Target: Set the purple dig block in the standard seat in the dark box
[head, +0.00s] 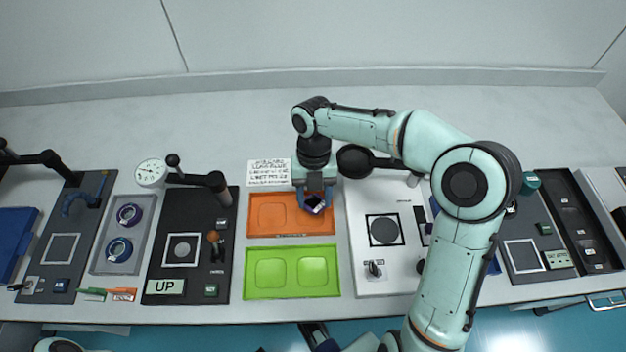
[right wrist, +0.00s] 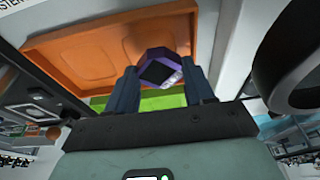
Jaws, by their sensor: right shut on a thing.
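The purple dig block (head: 314,204) is in my right gripper (head: 315,203), over the right side of the orange tray (head: 262,234) in the head view. It is a small purple piece with a dark face bearing a pale outline. In the right wrist view the block (right wrist: 160,66) sits between the two blue fingers of my right gripper (right wrist: 160,88), which are shut on it. The orange tray lies behind it there. A long dark box (head: 583,222) with compartments stands at the far right of the table; I cannot tell which is the standard seat. My left gripper is not in view.
A green tray (head: 291,291) lies in front of the orange one. A white panel (head: 375,278) with a round grey disc is to the right, partly under my right arm. A dark panel (head: 160,262) with levers and an "UP" sign stands left. The back of the table is clear.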

